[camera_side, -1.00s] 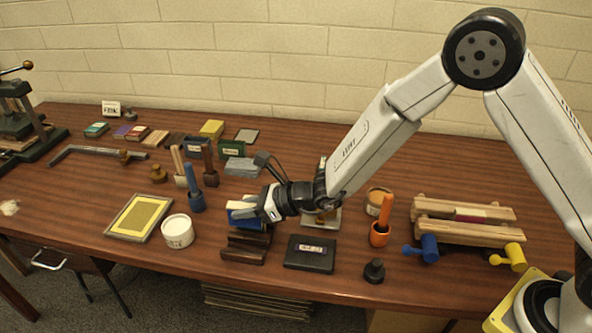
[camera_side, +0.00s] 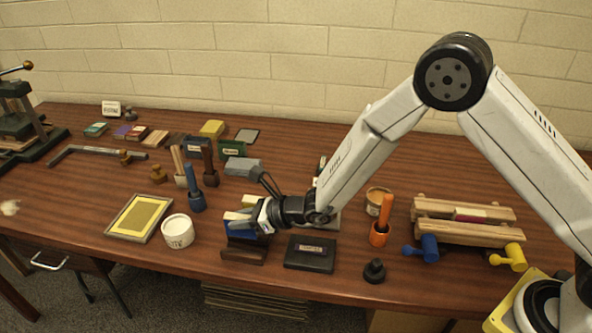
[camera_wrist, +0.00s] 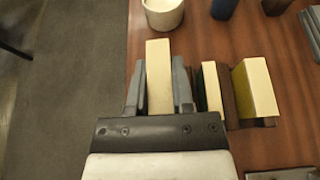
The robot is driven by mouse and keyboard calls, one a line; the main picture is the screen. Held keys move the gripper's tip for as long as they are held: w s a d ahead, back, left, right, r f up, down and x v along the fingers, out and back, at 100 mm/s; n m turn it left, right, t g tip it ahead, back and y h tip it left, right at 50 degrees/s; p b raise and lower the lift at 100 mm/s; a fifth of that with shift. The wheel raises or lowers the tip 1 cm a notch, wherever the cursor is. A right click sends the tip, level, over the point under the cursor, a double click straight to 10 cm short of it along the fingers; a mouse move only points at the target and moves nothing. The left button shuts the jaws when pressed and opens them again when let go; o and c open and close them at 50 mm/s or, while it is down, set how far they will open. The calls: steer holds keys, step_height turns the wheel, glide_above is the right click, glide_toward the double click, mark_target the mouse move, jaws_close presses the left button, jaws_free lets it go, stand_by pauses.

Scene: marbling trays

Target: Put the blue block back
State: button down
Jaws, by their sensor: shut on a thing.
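The blue block (camera_side: 238,234) has a pale cream edge on top and sits between the fingers of my gripper (camera_side: 240,220), which is shut on it. In the wrist view, my gripper (camera_wrist: 159,70) has one finger on each side of the block's cream edge (camera_wrist: 159,85); its blue sides are hidden there. The block is low at the dark brown wooden rack (camera_side: 243,254). The fingers hide part of it, and I cannot tell whether its bottom touches the rack.
Beside the held block in the wrist view are a narrow cream-edged block (camera_wrist: 210,88) and a yellow-sided block (camera_wrist: 242,95). A white tub (camera_side: 178,231) stands left of the rack, and a black ink pad (camera_side: 310,256) lies right of it.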

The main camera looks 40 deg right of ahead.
mark_target(244, 235)
steer(key=shift+f, duration=2)
steer(key=shift+f, duration=0.65)
steer(key=shift+c, duration=2)
jaws_free()
steer(key=shift+v, duration=3.9)
steer(key=shift+s+r, duration=0.1)
steer(key=shift+r, duration=0.05)
